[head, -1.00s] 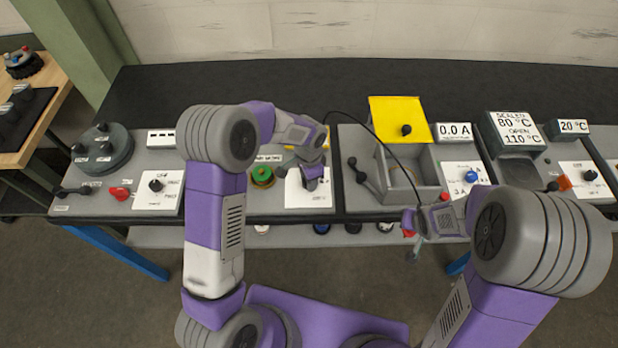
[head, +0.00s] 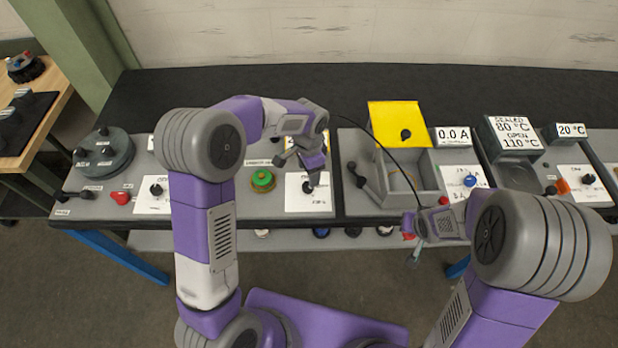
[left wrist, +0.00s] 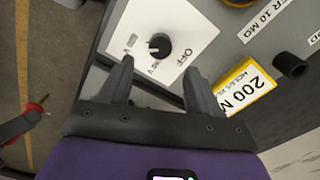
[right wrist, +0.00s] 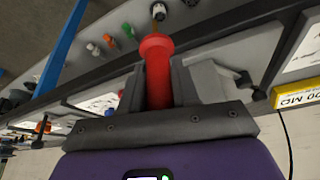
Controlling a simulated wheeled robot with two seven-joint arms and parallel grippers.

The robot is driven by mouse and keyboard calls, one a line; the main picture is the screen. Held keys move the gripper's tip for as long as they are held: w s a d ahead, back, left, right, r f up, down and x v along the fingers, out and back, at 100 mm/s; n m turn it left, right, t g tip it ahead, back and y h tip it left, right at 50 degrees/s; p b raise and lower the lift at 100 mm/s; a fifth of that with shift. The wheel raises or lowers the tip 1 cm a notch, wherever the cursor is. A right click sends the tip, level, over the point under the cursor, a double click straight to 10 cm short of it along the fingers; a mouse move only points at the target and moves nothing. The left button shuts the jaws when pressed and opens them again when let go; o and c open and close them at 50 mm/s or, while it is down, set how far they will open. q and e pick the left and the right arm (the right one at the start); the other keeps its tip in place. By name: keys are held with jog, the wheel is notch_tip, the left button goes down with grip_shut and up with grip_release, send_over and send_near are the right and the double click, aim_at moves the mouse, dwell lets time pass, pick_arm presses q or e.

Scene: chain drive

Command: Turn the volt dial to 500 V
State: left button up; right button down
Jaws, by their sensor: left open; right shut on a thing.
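The volt dial (head: 308,187) is a black knob on a white plate (head: 296,203) in the middle of the bench. In the left wrist view the dial (left wrist: 158,46) shows a white pointer mark; OFF is printed to its right, and smaller lettering on its other side is hard to read. My left gripper (left wrist: 160,66) is open, its fingertips just short of the dial in the picture and not closed on it. My right gripper (right wrist: 158,75) is shut on a red probe (right wrist: 157,60) with a metal tip, held at the bench's front edge.
A yellow-framed display (left wrist: 245,88) reading 200 M and more stands beside the dial plate. A green-topped round button (head: 262,178) is left of the plate. A grey box (head: 415,185) with a raised yellow lid (head: 398,118) is to the right. A black cable arcs over the box.

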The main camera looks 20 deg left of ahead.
pick_arm(q)
notch_tip(320, 180, up, 5)
jog(key=shift+r, duration=0.1)
dwell(0.7)
